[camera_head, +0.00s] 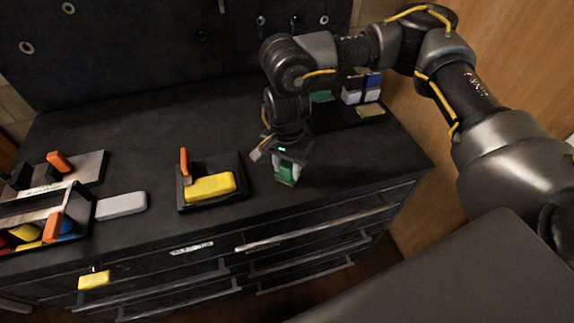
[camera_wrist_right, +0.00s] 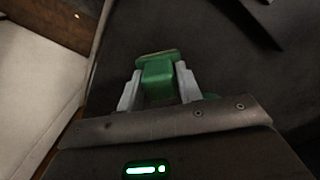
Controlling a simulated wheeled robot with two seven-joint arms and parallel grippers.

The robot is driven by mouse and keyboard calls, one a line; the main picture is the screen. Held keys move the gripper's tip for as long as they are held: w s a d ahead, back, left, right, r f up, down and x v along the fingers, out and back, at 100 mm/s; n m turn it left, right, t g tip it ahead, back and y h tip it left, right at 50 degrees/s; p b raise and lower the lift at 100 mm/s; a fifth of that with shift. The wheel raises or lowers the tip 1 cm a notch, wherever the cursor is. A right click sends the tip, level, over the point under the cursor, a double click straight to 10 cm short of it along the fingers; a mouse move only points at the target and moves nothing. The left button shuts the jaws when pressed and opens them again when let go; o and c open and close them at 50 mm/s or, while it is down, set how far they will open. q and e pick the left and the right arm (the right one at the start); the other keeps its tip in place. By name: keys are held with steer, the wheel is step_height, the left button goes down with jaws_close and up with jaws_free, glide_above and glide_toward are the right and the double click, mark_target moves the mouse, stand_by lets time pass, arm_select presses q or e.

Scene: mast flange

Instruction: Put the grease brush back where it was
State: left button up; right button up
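My right gripper (camera_head: 288,172) points down over the right part of the dark cabinet top. Its two grey fingers, seen in the right wrist view (camera_wrist_right: 159,87), are closed on the sides of a green block-like piece (camera_wrist_right: 158,76). This green piece also shows under the gripper in the head view (camera_head: 286,174). It may be the grease brush, but I see no bristles and cannot confirm it. I cannot tell whether its lower end touches the top. My left gripper is not in view.
A black tray (camera_head: 181,204) with a yellow block (camera_head: 210,187) and an orange-handled tool (camera_head: 184,163) lies left of the gripper. A grey block (camera_head: 121,206) and orange-handled items lie further left. Blue-and-white blocks (camera_head: 361,90) and a green block (camera_head: 321,96) stand behind right.

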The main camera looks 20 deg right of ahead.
mark_target(287, 164)
steer(key=shift+o, duration=1.3)
steer(key=shift+r, duration=0.15)
steer(key=shift+r, duration=0.25)
step_height(287, 164, up, 12)
steer(key=b, duration=0.1)
steer(key=shift+f+b, duration=0.2)
steer(key=shift+b, duration=0.1)
